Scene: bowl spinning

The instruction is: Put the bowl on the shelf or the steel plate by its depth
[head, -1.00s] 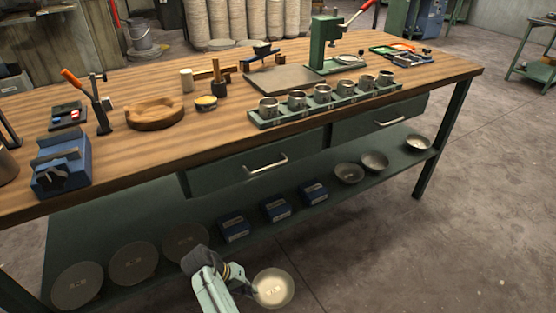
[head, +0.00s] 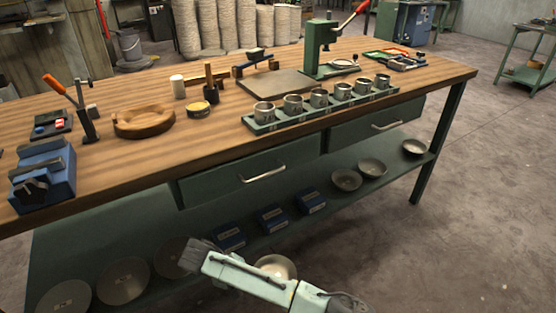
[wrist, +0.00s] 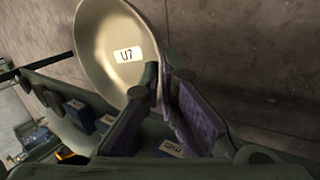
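The bowl (wrist: 98,35) is a shallow, pale metal bowl with a white label that seems to read "U?". My gripper (wrist: 160,85) is shut on its rim, and the bowl is tilted with its inside facing the wrist camera. In the head view the bowl (head: 275,262) is in front of the lower shelf, partly hidden by my arm; the fingers cannot be made out there. The green shelf (head: 330,212) runs under the bench. Round steel plates (head: 124,281) lie at its left, one partly covered by my arm. Several bowls (head: 346,180) stand at its right.
Blue boxes (head: 272,219) stand on the shelf between plates and bowls. Drawers (head: 250,172) and the wooden bench top (head: 215,140) overhang the shelf. A bench leg (head: 440,140) closes the right end. Open floor (head: 480,240) lies to the right.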

